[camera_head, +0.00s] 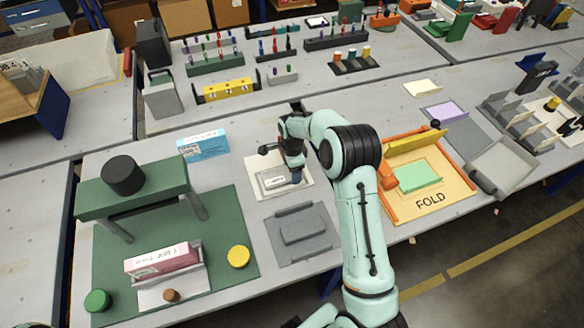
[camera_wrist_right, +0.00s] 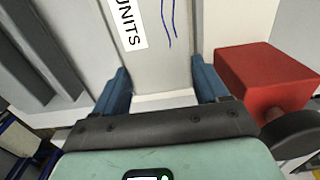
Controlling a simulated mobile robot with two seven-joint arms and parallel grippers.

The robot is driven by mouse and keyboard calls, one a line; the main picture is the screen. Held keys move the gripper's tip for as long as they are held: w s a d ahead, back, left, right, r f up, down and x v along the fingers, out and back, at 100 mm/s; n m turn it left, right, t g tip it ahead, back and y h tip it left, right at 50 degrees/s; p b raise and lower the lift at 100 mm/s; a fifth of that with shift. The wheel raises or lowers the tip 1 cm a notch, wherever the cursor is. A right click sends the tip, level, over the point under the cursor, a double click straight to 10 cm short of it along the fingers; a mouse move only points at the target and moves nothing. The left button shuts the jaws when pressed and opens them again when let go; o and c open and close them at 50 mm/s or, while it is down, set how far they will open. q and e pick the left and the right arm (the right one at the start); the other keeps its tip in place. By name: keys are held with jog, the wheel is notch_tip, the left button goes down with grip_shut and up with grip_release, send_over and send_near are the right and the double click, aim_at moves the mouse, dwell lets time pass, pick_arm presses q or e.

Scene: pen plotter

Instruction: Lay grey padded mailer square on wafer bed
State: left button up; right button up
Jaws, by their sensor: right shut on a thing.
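The grey padded mailer (camera_head: 272,181) has a white label and lies at or just above a cream board (camera_head: 254,190), which I take to be the wafer bed. In the right wrist view the mailer (camera_wrist_right: 165,65) shows part of its "UNITS" label and blue pen lines. My right gripper (camera_head: 296,178) is at the mailer's right end. Its blue fingers (camera_wrist_right: 162,88) stand on either side of the mailer, shut on it. Whether the mailer touches the board is not clear. My left gripper is not in view.
A grey stepped plate (camera_head: 300,232) lies in front of the board. A red block (camera_wrist_right: 262,80) stands close beside my right fingers. A blue-and-white box (camera_head: 203,145) lies at the back left. An orange FOLD tray (camera_head: 432,203) is at right, a green press station (camera_head: 222,215) at left.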

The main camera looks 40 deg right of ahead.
jog(key=shift+f, duration=0.3)
jog(key=o, duration=1.1)
jog(key=shift+r, duration=0.15)
notch_tip(320, 180, up, 13)
jog(key=shift+p, duration=0.45)
